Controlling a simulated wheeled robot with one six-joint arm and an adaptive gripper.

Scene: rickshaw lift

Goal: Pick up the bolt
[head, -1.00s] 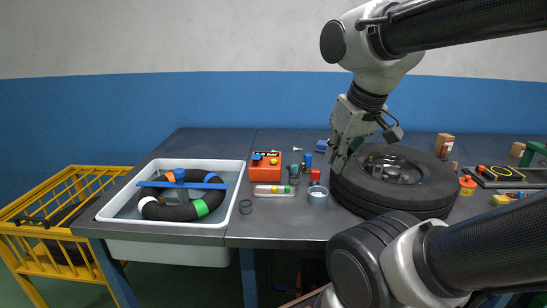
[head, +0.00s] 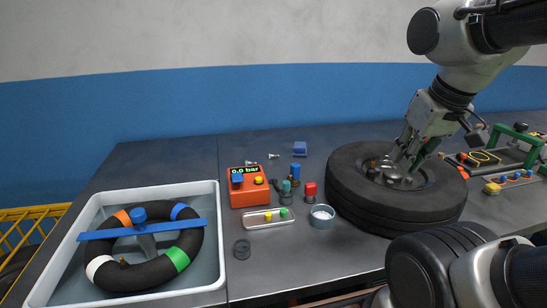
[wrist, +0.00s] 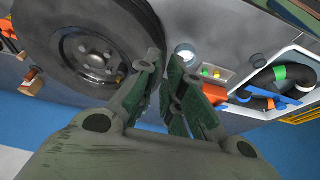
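Two small silvery pieces that look like bolts lie on the dark bench behind the red-orange gauge box, one at the left (head: 250,162) and one at the right (head: 274,156). They are too small to tell in detail. My gripper (head: 402,162) appears above the wheel, well right of both pieces. In the wrist view my gripper (wrist: 164,62) shows its two green-grey fingers apart with a gap and nothing between them. I cannot make out a bolt in the wrist view.
The black tyre (head: 345,180) lies flat below my gripper. The gauge box (head: 250,193), a small pale cup (head: 321,216) and a metal tray (head: 268,224) stand left of it. A white basin (head: 40,286) holds a ring. The bench's back left is clear.

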